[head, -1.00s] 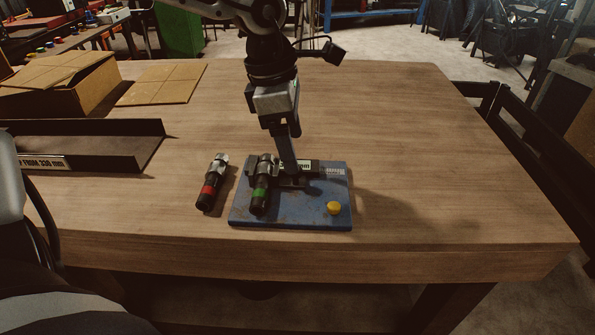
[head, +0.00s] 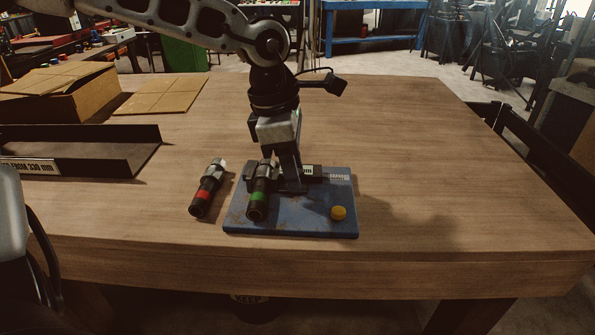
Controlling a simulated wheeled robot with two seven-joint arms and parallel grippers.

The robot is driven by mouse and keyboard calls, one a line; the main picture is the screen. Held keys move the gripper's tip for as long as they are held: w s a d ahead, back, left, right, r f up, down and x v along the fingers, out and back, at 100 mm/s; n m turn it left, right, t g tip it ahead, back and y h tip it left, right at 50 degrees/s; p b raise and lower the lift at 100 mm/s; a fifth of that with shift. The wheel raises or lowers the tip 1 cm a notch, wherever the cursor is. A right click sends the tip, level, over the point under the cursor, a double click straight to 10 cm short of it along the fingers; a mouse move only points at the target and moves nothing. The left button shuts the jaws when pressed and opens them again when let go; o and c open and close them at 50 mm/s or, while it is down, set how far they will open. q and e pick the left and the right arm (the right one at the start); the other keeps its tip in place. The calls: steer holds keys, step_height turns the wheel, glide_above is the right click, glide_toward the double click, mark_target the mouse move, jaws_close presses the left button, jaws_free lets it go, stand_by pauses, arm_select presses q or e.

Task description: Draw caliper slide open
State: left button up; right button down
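The caliper lies along the back of a blue base plate (head: 290,222) in the head view. Its display block (head: 312,170) and a short marked scale (head: 340,177) show to the right of my gripper. My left gripper (head: 292,188) points down from above, its fingers low at the caliper, just left of the display block. The fingers overlap from this angle, so their gap and any contact are hidden. A green-banded fitting (head: 258,197) lies on the plate's left part, beside the fingers. The caliper's jaws are hard to make out there. My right gripper is out of view.
A red-banded fitting (head: 205,190) lies on the table (head: 440,190) left of the plate. A yellow button (head: 338,213) is at the plate's front right. A dark tray (head: 85,150) and a cardboard box (head: 60,90) stand at left. The table's right side is clear.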

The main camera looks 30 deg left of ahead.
mark_target(302, 172)
arm_select(q)
steer(key=c, duration=0.5)
steer(key=shift+o, duration=0.2)
steer(key=shift+w+d+f, duration=0.1)
steer(key=shift+d, duration=0.05)
steer(key=shift+w+d+b, duration=0.25)
steer(key=shift+d+b, duration=0.15)
steer(key=o, duration=1.6)
steer(key=shift+c, duration=0.2)
steer(key=shift+r+p, duration=2.4)
steer(key=shift+r, duration=2.2)
